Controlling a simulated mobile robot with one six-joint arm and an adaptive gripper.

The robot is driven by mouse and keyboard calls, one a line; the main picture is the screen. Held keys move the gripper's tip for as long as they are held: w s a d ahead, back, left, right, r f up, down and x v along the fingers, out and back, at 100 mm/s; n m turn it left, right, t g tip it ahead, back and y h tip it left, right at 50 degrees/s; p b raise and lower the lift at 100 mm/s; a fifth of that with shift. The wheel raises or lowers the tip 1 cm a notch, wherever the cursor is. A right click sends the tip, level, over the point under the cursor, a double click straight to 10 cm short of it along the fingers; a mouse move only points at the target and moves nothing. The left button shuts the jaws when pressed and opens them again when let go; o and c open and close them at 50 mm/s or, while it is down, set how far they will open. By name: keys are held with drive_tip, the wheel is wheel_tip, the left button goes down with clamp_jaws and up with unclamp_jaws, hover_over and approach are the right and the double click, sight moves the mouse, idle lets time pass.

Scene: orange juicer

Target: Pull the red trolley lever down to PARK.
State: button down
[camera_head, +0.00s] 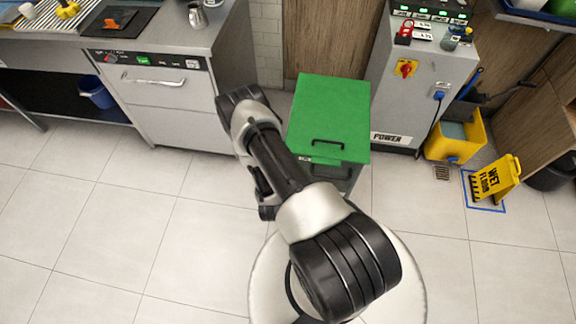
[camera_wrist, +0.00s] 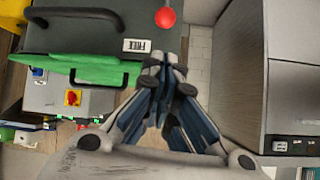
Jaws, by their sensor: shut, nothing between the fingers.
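The red lever knob (camera_wrist: 165,17) shows as a round ball near the top of the wrist view, on the dark grey face of the trolley (camera_wrist: 100,38). A white label reading FREE (camera_wrist: 137,45) is beside it; I see no PARK label. My gripper (camera_wrist: 167,66) is shut and empty, its fingertips below the knob in that picture and apart from it. In the head view the trolley has a green lid (camera_head: 330,105) with a dark handle. There my arm hides the lever and I cannot make out my gripper.
A steel dishwasher front (camera_head: 165,100) stands left of the trolley and a grey power cabinet (camera_head: 415,80) stands right. A yellow bucket (camera_head: 457,135) and a wet floor sign (camera_head: 495,180) are further right. Tiled floor in front is clear.

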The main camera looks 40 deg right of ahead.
drive_tip(key=shift+s+f, duration=0.15)
drive_tip(key=shift+s, duration=0.1)
drive_tip(key=b+x, duration=0.3)
drive_tip(key=x, duration=0.7)
idle(0.4)
